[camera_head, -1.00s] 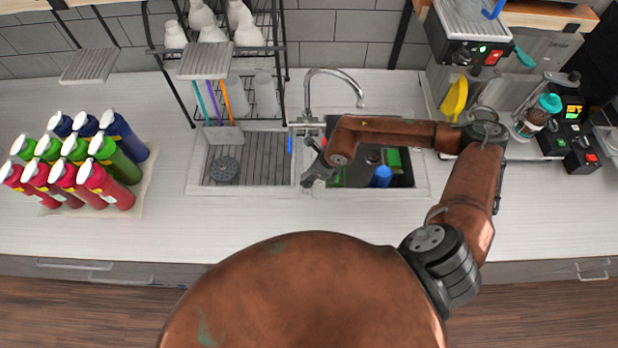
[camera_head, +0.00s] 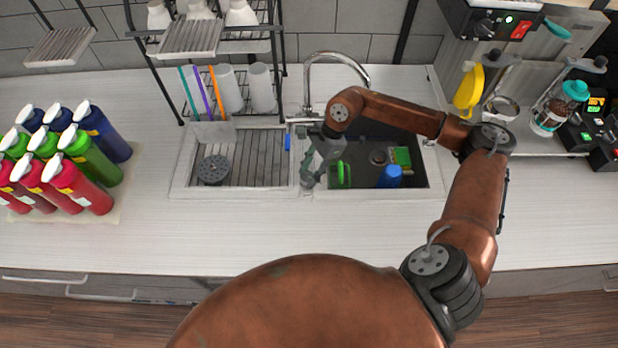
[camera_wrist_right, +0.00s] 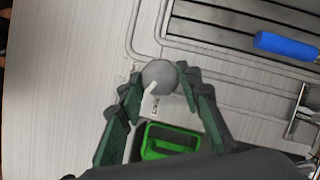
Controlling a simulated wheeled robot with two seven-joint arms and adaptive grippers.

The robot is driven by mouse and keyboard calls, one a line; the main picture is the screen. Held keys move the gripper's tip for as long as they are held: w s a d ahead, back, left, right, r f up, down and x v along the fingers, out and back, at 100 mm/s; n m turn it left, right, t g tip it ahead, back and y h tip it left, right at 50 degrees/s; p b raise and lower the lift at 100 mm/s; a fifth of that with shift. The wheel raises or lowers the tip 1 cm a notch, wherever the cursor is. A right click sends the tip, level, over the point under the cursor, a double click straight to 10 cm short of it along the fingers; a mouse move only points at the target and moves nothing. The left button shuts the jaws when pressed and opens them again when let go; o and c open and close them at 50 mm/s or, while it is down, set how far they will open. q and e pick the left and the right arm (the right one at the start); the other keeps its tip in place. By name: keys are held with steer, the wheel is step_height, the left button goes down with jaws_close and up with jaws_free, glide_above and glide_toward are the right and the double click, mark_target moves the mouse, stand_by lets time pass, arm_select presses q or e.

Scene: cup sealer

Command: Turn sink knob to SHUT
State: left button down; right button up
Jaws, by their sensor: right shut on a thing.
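The sink knob (camera_wrist_right: 160,74) is a round grey disc with a white pointer line, seen in the right wrist view. The pointer slants toward the lower left of that view. A small marking lies beside the knob, too small to read. My right gripper (camera_wrist_right: 158,84) has one dark green finger on each side of the knob and is shut on it. In the head view my right gripper (camera_head: 313,172) is at the divider between the two sink basins, and hides the knob there. My left gripper is in neither view.
The curved faucet (camera_head: 338,57) rises behind the sink. The right basin (camera_head: 365,160) holds a green item, a blue cup (camera_head: 390,176) and a sponge (camera_head: 401,156). A wire rack (camera_head: 283,60) stands behind the left basin. Bottles (camera_head: 95,150) stand at left; the front counter is clear.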

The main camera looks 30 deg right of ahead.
steer(key=n+b, duration=0.2)
steer(key=n+g+b, duration=0.1)
steer(key=n+b, duration=0.1)
steer(key=shift+w+f+g, duration=0.15)
steer(key=shift+f+g, duration=0.15)
steer(key=shift+a+r+n+g+h+b, duration=0.15)
steer(key=shift+n+g+h+b, duration=0.15)
steer(key=shift+n+b, duration=0.7)
steer(key=o, duration=1.2)
steer(key=shift+r, duration=0.1)
steer(key=shift+c, duration=0.2)
steer(key=shift+w+r, duration=0.1)
steer(key=shift+r, duration=0.05)
steer(key=v, duration=1.1)
steer(key=shift+r, duration=0.35)
